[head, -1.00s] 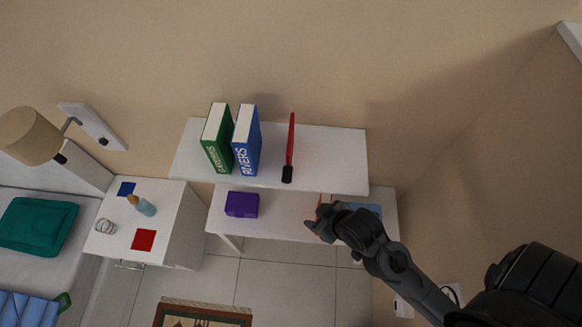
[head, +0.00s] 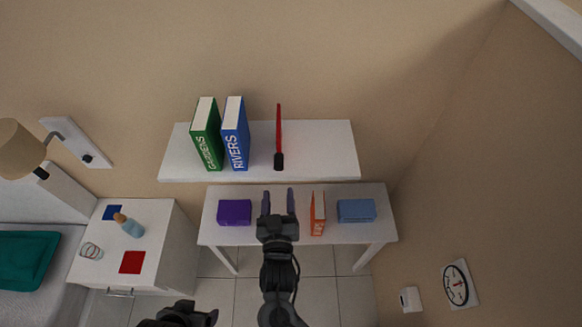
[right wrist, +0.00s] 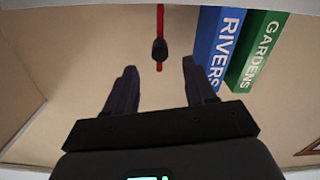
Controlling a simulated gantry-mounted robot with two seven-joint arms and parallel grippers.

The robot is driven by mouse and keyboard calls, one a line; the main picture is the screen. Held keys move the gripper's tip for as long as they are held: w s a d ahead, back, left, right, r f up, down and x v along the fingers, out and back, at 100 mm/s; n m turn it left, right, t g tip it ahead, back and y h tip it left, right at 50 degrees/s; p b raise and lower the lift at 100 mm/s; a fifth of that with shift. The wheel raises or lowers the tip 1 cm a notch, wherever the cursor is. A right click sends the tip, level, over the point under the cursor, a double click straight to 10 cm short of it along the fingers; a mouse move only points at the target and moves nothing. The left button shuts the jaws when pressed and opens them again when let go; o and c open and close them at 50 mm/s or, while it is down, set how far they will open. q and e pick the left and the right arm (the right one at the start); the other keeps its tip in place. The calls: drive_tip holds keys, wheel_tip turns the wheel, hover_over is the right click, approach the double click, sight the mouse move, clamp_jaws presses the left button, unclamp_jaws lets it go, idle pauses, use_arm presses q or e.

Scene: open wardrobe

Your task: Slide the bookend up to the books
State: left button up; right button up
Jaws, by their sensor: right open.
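The bookend (head: 279,125) is a thin red upright plate with a black knob at its front end, standing on the white wall shelf (head: 320,150). To its left, apart from it, a green book (head: 207,132) and a blue book (head: 235,132) stand side by side. My right gripper (head: 278,195) is open and empty, in front of and below the black knob, its fingers pointing toward the shelf. In the right wrist view the bookend (right wrist: 160,40) lies between the open fingers' lines, ahead of them, with the books to the right. A dark part, seemingly my left gripper, is cut off at the bottom edge.
A desk (head: 345,232) below the shelf holds a purple box (head: 234,212), an orange book (head: 318,214) and a blue box (head: 356,210). A white nightstand (head: 160,260) with a bottle (head: 128,225) stands at left. The shelf right of the bookend is bare.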

sight(279, 169)
drive_tip(key=w, duration=0.3)
drive_tip(key=w+p, duration=0.1)
drive_tip(key=w, duration=0.3)
drive_tip(key=w+p, duration=0.1)
drive_tip(key=w, duration=0.3)
drive_tip(key=shift+w+d+r, duration=0.25)
drive_tip(key=shift+d+r, duration=0.05)
drive_tip(key=shift+r, duration=0.1)
clamp_jaws()
